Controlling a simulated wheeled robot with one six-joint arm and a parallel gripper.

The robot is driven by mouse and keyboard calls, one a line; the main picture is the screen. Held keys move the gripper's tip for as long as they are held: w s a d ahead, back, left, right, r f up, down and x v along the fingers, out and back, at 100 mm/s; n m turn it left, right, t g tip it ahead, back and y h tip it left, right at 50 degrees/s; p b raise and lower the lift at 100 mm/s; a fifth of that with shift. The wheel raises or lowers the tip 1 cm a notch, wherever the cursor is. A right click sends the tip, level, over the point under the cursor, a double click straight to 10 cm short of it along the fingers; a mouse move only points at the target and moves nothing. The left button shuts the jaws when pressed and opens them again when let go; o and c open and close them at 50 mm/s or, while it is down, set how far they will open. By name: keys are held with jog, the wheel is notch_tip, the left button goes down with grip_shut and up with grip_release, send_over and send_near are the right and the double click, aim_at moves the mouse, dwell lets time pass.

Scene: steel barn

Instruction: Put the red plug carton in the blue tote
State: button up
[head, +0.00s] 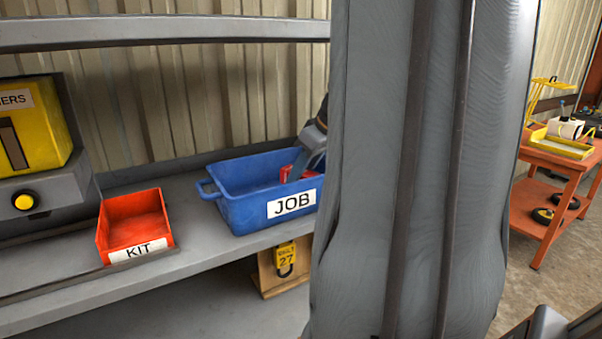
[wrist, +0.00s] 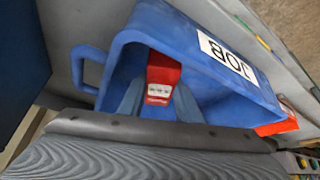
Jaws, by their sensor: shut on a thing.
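The blue tote (head: 240,211), labelled JOB, stands on the grey shelf and also fills much of the wrist view (wrist: 125,50). My gripper (head: 297,168) reaches into the tote's right part from above. It is shut on the red plug carton (head: 285,173), with one finger on each side of it in the wrist view. There the carton (wrist: 162,72) shows a white label and lies within the tote's rim. The tote's front wall and my fingers hide part of it. I cannot tell whether it touches the tote's floor.
An orange-red KIT bin (head: 134,222) stands left of the tote, apparently empty. A yellow box (head: 30,125) on a grey unit stands farther left. My arm covers the middle of the head view. An orange cart (head: 562,160) with a yellow tray stands at the right.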

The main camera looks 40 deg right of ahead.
jog(key=shift+f+b, duration=0.55)
jog(key=shift+f, duration=0.05)
jog(key=o, duration=1.1)
jog(key=shift+r, duration=0.1)
jog(key=shift+r+p, duration=0.55)
jog(key=shift+p, duration=0.15)
jog(key=b+v, duration=0.1)
jog(key=v, duration=1.1)
